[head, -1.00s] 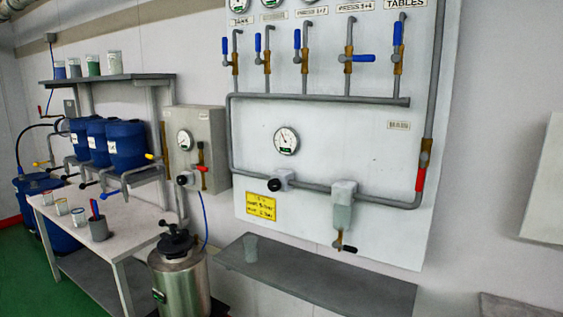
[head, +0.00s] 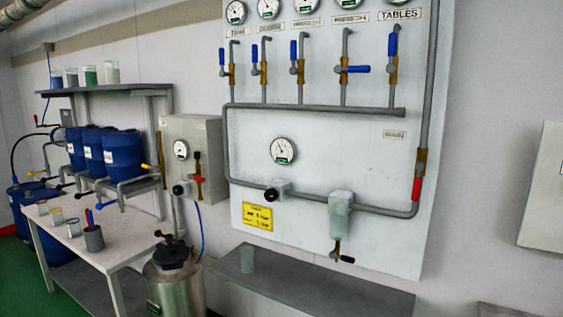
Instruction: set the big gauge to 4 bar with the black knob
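The big gauge (head: 283,151) is a round white dial with a green label, mounted low in the middle of the white wall panel (head: 330,150). Its needle points up and to the left, but the numbers are too small to read. The black knob (head: 271,194) sits on a pale regulator block (head: 284,189) on the grey pipe below the gauge. A smaller gauge (head: 181,150) with another black knob (head: 179,189) is on the grey box to the left. Neither of my grippers is in view.
A grey shelf (head: 315,287) with a cup (head: 247,258) juts out under the panel. A steel pressure pot (head: 175,287) stands left of it, beside a white table (head: 85,243). A filter bowl (head: 340,215) and a red-handled valve (head: 417,187) are right of the knob.

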